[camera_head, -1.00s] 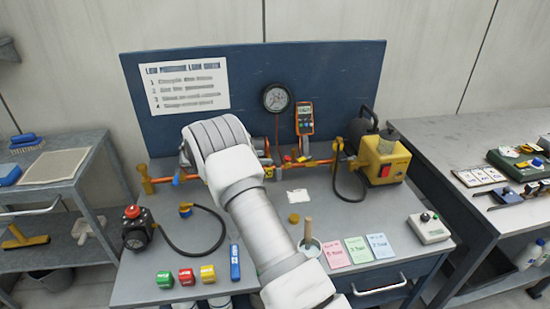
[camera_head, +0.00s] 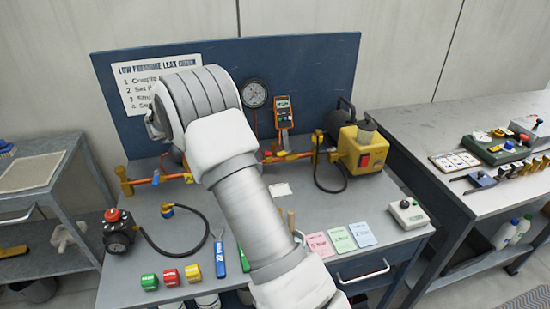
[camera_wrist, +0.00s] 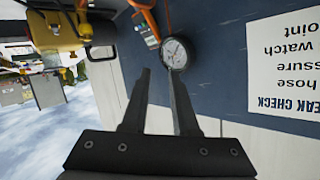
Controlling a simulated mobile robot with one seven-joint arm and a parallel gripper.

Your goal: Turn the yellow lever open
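A small yellow piece (camera_head: 317,138), which looks like the yellow lever, stands upright on the orange-brown pipe line (camera_head: 300,156), just left of the yellow pump (camera_head: 362,150). Its exact turn is too small to tell. My arm covers the middle-left of the pipe, and my gripper is hidden behind it in the head view. In the wrist view my gripper (camera_wrist: 160,72) has two dark fingers apart with nothing between them. The dial gauge (camera_wrist: 175,53) and blue back panel (camera_wrist: 215,60) show beyond the fingertips. The pump also shows there at upper left (camera_wrist: 52,32).
An orange meter (camera_head: 284,112) hangs beside the gauge on the panel. On the bench are a black hose with a red-topped regulator (camera_head: 117,232), colored blocks (camera_head: 172,277), colored cards (camera_head: 342,239) and a white box (camera_head: 408,214). A second bench (camera_head: 420,120) stands at right.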

